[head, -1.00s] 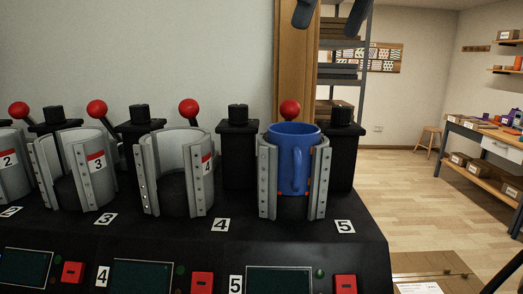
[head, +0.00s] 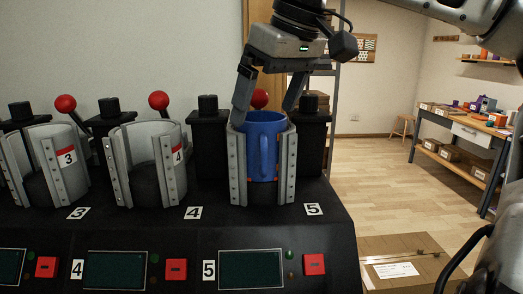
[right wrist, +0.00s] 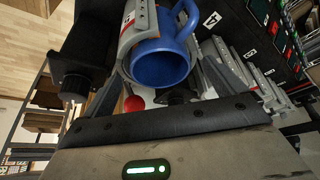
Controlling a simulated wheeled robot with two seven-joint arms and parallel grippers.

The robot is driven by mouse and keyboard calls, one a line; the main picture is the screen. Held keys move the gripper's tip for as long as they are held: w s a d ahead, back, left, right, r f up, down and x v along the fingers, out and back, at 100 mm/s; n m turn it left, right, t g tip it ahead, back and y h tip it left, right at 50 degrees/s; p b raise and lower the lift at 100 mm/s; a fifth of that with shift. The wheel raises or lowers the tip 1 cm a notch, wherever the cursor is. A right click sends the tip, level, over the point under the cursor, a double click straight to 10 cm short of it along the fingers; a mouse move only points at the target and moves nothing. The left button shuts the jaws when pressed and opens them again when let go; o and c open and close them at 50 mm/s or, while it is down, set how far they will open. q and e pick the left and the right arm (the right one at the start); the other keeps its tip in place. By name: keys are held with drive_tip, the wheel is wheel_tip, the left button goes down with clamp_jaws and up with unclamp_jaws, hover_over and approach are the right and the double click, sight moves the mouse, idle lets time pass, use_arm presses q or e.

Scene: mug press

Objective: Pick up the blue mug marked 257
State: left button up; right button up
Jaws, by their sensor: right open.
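The blue mug (head: 264,150) stands upright in the press clamp (head: 238,170) at station 5, between its two grey curved jaws, with its handle facing the front. No number 257 is readable on it. It also shows in the right wrist view (right wrist: 158,68), with its open mouth and handle towards the camera. My right gripper (head: 264,115) is open and points down over the mug, one finger on each side of the rim. I cannot tell whether the fingers touch it. My left gripper is not in view.
Empty clamps at station 4 (head: 143,165) and station 3 (head: 42,165) stand to the left, with red-knobbed levers (head: 158,101) behind. Black posts (head: 208,140) flank the mug's clamp. A cardboard box (head: 410,262) lies at the lower right. A workbench (head: 465,130) stands far right.

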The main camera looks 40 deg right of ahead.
drive_tip(key=shift+w+f, duration=0.2)
drive_tip(key=shift+f, duration=0.25)
drive_tip(key=shift+c, duration=0.4)
drive_tip(key=shift+r, duration=0.1)
drive_tip(key=c, duration=1.6)
